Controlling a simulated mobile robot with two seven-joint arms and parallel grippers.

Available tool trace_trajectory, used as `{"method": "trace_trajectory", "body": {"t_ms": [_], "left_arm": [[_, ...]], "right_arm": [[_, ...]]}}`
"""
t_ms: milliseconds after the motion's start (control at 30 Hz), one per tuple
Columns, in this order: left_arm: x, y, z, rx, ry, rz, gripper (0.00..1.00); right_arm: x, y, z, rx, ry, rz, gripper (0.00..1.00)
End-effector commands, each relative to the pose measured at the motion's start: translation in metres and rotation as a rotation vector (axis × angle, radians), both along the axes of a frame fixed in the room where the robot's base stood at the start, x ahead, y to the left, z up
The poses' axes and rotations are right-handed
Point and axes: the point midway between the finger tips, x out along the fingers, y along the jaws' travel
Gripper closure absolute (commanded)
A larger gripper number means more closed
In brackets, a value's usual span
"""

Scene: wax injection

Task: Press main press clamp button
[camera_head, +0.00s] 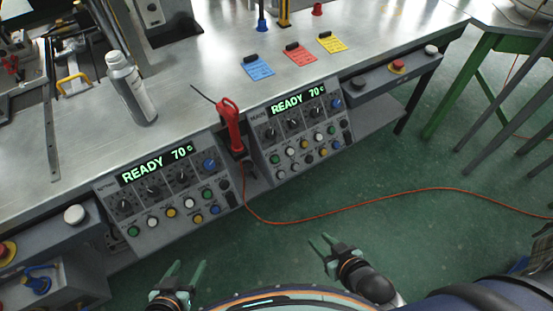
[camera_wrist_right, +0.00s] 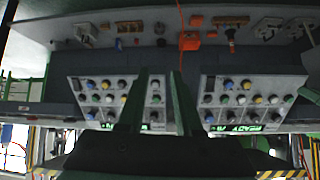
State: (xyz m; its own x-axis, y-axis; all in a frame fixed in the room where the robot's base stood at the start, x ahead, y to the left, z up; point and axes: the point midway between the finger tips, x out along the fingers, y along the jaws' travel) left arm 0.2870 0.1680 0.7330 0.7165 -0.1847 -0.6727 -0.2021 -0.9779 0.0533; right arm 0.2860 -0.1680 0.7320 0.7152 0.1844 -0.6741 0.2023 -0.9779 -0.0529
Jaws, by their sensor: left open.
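Two slanted control panels, the left panel (camera_head: 160,180) and the right panel (camera_head: 298,125), hang on the front of the metal workbench. Each has a lit READY 70 display, black knobs and several coloured buttons. I cannot tell which button is the main press clamp button. A large white button (camera_head: 75,214) sits on the box left of the panels, and another white button (camera_head: 431,49) on the box at the right. My left gripper (camera_head: 187,265) is open and empty, below the left panel. My right gripper (camera_head: 321,239) is open and empty, apart from the panels; its fingers also show in the right wrist view (camera_wrist_right: 164,88).
A red handheld tool (camera_head: 231,125) hangs between the panels, its orange cable (camera_head: 400,192) trailing over the green floor. A metal bottle (camera_head: 131,88) stands on the bench near blue, red and yellow cards (camera_head: 299,55). Red-topped buttons (camera_head: 397,65) sit on both side boxes.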

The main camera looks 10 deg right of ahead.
Motion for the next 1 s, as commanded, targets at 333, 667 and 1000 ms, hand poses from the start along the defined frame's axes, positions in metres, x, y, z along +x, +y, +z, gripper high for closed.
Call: {"method": "trace_trajectory", "body": {"t_ms": [333, 667, 1000], "left_arm": [[-0.0001, 0.0001, -0.0002, 0.0, 0.0, 0.0, 0.32], [-0.0003, 0.0002, -0.0004, 0.0, 0.001, 0.0, 0.32], [-0.0004, 0.0002, -0.0005, 0.0, 0.002, 0.0, 0.32]], "right_arm": [[0.0, 0.0, 0.0, 0.0, 0.0, 0.0, 1.0], [0.0001, 0.0, 0.0001, 0.0, 0.0, 0.0, 1.0], [0.0, 0.0, 0.0, 0.0, 0.0, 0.0, 1.0]]}}
